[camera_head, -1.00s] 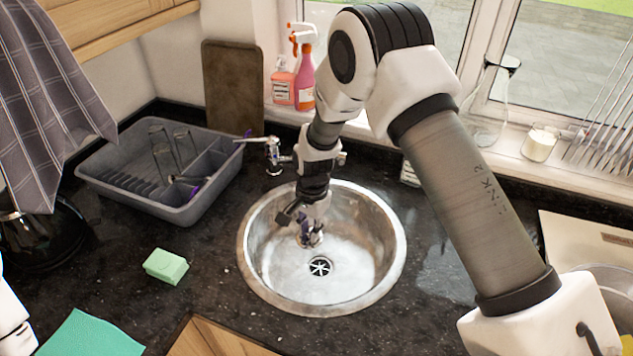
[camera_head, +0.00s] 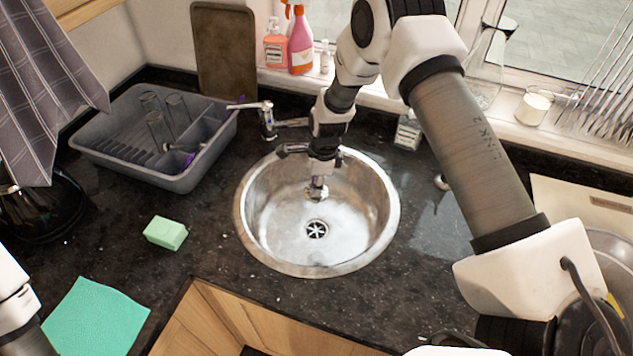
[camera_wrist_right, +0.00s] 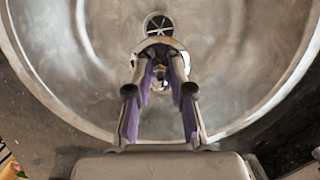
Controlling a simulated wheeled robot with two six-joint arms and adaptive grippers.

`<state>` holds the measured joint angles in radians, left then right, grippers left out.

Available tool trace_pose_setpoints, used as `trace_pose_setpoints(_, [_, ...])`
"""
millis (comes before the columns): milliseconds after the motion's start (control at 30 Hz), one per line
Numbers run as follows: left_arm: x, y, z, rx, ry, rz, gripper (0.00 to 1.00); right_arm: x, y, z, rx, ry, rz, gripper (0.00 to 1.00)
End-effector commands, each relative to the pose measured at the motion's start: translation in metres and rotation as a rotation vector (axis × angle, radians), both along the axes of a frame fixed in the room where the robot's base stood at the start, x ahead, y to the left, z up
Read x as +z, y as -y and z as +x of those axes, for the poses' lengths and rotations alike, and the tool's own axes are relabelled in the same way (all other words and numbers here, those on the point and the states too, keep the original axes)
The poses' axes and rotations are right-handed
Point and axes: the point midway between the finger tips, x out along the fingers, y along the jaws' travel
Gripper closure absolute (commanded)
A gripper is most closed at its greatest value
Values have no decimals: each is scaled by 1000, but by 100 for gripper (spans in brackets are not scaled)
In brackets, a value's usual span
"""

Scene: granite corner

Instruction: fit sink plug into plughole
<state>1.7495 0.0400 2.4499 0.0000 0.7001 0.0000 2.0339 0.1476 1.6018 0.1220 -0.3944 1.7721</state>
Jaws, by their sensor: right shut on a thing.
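The metal sink plug (camera_head: 315,196) hangs below my right gripper (camera_head: 318,183), inside the round steel sink (camera_head: 370,225). The plughole (camera_head: 316,231) is a dark slotted drain in the basin floor; it is uncovered, just nearer the camera than the plug in the head view. In the right wrist view the purple-padded fingers (camera_wrist_right: 159,70) are shut on the plug (camera_wrist_right: 166,44), whose shiny rim sits close below the plughole (camera_wrist_right: 158,24) in the picture. The fingers hide part of the plug. Plug and plughole are apart. My left gripper is out of view.
The tap (camera_head: 267,122) stands behind the sink's left side. A grey dish rack (camera_head: 125,165) with glasses is at the left. A green sponge (camera_head: 165,233) and teal cloth (camera_head: 95,318) lie on the dark counter.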

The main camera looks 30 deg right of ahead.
Motion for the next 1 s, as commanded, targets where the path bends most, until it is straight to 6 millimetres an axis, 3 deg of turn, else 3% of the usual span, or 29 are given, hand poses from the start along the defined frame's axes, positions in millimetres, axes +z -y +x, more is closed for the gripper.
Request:
trace_pose_setpoints(33, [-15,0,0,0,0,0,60,-15,0,0,0,0,0,100])
trace_pose_setpoints(300, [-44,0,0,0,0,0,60,-46,0,0,1,0,0,100])
trace_pose_setpoints(633, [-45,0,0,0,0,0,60,-47,0,0,1,0,0,100])
trace_pose_setpoints(667, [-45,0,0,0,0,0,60,-47,0,0,1,0,0,75])
trace_pose_setpoints(700, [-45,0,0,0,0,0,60,-47,0,0,1,0,0,61])
trace_pose_setpoints(733, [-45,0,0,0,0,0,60,-47,0,0,1,0,0,54])
trace_pose_setpoints(767, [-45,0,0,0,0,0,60,-47,0,0,1,0,0,50])
trace_pose_setpoints(1000, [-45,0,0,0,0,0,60,-47,0,0,1,0,0,50])
